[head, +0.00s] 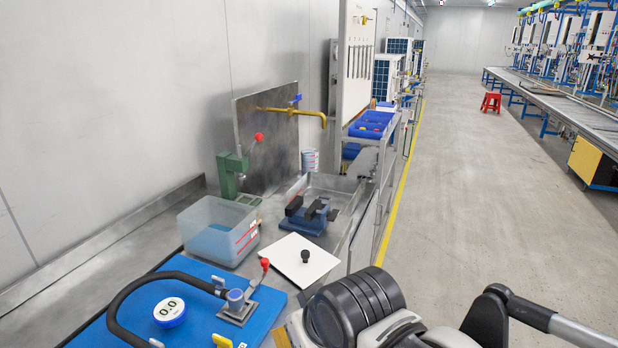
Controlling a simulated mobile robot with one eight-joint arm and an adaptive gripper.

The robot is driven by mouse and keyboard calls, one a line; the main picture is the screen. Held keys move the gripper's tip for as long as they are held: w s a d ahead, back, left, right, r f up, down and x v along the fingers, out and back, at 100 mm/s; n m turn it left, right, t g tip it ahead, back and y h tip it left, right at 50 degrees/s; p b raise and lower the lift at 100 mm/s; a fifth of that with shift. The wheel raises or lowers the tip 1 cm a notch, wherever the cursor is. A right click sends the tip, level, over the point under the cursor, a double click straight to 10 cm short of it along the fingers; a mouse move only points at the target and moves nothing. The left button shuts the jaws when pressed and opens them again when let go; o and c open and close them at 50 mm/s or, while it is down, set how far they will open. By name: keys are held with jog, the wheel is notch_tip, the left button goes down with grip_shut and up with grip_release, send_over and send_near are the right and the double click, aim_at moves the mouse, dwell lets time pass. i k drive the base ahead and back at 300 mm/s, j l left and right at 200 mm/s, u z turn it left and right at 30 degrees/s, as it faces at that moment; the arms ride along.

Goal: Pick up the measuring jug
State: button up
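A small pale cylindrical vessel with bluish markings (310,161) stands upright at the back of the metal sink area, below the brass tap (300,111). It looks like the measuring jug, but it is too small to make out a handle or scale. Nothing holds it. Parts of my arm show at the bottom centre and right, well in front of the vessel. My gripper's fingers do not show.
A translucent bin (204,254) holding bluish contents, a blue vise (309,214), a green press (231,174) and a white plate with a black knob (299,262) crowd the bench. A blue board (200,333) carries a black hose and round gauge. The right-hand floor (480,190) is largely clear.

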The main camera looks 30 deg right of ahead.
aim_at(309, 156)
jog(key=i+l, duration=0.2)
jog(key=l, duration=0.2)
jog(key=i+l, duration=0.2)
jog(key=l, duration=0.15)
jog(key=i+l, duration=0.15)
jog(key=l, duration=0.25)
jog(key=i+l, duration=0.2)
jog(key=l, duration=0.2)
jog(key=i+l, duration=0.2)
jog(key=l, duration=0.15)
jog(key=i+l, duration=0.2)
jog(key=l, duration=0.2)
jog(key=i+l+u, duration=0.1)
jog(key=l, duration=0.3)
jog(key=i+l, duration=0.45)
jog(key=l, duration=0.15)
jog(key=i+l, duration=0.4)
jog(key=l, duration=0.15)
jog(key=i+l, duration=0.45)
jog(key=l, duration=0.15)
